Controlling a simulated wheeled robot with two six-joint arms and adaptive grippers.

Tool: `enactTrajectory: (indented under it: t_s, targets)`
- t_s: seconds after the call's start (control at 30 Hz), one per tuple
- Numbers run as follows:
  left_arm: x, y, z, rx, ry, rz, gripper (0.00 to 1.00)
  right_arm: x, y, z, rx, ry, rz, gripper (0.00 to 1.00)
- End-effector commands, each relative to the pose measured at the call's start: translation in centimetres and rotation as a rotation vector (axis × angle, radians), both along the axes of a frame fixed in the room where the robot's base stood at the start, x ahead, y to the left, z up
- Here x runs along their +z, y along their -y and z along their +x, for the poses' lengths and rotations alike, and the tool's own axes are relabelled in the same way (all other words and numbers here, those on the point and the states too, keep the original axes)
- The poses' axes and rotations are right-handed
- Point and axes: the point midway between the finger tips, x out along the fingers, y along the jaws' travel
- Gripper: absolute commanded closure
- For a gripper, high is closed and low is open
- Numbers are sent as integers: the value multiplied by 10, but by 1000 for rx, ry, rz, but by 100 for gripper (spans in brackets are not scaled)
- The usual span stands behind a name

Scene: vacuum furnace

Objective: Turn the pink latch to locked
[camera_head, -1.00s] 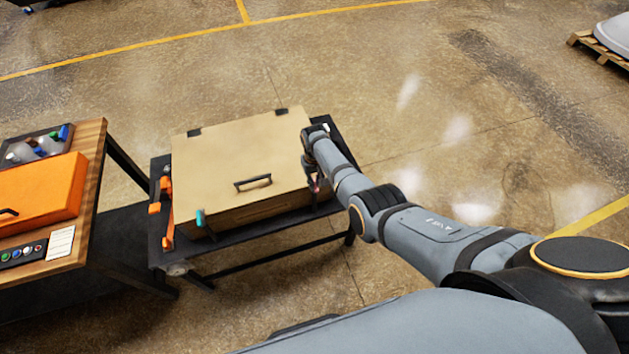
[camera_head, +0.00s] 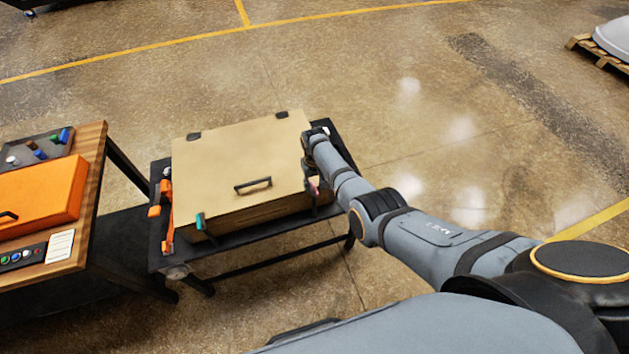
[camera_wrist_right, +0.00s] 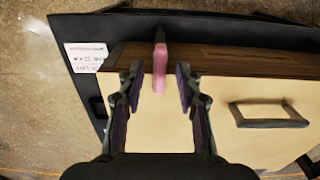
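A tan case (camera_head: 240,160) with a black handle lies closed on a black table. The pink latch (camera_wrist_right: 160,68) is on the case's front edge near its right corner in the head view; only a bit of it shows there (camera_head: 313,187). In the right wrist view my right gripper (camera_wrist_right: 157,85) is open, with one finger on each side of the latch and a gap on both sides. A teal latch (camera_head: 201,221) is at the case's front left corner. My left gripper is not in view.
A wooden table (camera_head: 92,180) at the left holds an orange case (camera_head: 40,195), a tray of bottles and a button panel. Orange tools (camera_head: 166,210) lie left of the tan case. A white label (camera_wrist_right: 86,57) lies beside the case.

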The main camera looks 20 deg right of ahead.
Motion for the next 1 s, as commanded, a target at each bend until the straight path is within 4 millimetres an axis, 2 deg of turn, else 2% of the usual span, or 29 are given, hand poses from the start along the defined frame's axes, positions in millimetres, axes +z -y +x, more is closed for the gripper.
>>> enactTrajectory:
  t_s: [0.17, 0.4, 0.53, 0.7, 1.0]
  targets:
    - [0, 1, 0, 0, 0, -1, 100, 21, 0, 1, 0, 5, 1, 65]
    - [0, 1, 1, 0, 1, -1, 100, 80, -1, 1, 0, 5, 1, 65]
    - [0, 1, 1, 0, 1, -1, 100, 104, 0, 1, 0, 4, 0, 65]
    - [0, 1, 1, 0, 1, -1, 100, 117, 0, 0, 1, 1, 0, 65]
    - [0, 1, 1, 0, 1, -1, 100, 118, 0, 0, 1, 1, 0, 65]
